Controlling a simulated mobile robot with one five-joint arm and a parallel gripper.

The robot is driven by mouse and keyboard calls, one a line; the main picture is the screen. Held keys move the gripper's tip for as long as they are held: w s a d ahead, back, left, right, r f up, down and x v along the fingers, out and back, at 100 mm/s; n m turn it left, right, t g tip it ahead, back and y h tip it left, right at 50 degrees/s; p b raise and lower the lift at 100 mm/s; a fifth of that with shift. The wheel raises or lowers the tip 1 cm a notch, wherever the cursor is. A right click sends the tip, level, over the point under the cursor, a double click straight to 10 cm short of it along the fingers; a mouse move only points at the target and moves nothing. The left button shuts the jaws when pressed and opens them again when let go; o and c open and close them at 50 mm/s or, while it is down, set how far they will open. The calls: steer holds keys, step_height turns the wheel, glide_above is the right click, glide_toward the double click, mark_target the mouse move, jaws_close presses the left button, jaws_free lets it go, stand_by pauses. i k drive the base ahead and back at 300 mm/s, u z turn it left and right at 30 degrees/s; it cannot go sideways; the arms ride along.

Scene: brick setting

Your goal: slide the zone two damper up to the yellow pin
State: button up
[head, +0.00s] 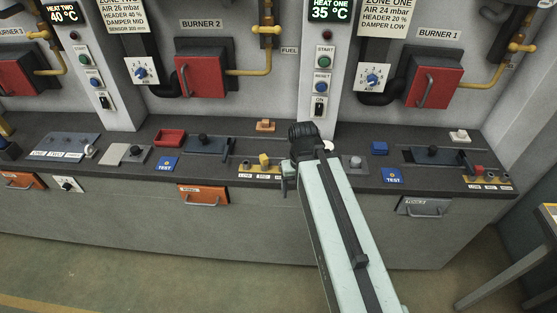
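The dark blue-grey slide plate with a black knob (204,138), which looks like the zone two damper, lies on the dark bench top below Burner 2. A slot runs to its right. The yellow pin (264,159) stands to the right and nearer the front edge, on a yellow strip with small labels. The plate is left of the pin and apart from it. My gripper (288,178) is just right of the pin, near the bench's front edge. It is small and partly hidden by my wrist, so its opening does not show. I see nothing held.
A red tray (171,137) and a blue TEST button (167,164) lie left. An orange block (265,125) stands behind the pin. The post with the HEAT ONE controls (321,80) rises behind my wrist. A similar slide plate (434,155) and red pin (478,170) are right.

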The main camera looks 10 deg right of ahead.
mark_target(201, 144)
steer(key=z, duration=0.35)
steer(key=k, duration=0.5)
steer(key=u, duration=0.5)
steer(key=i, duration=1)
steer(key=z, duration=0.05)
steer(key=k, duration=1.3)
steer(key=u, duration=0.45)
steer(key=i, duration=1.15)
steer(key=u, duration=0.9)
steer(key=i, duration=0.65)
steer(key=u, duration=0.05)
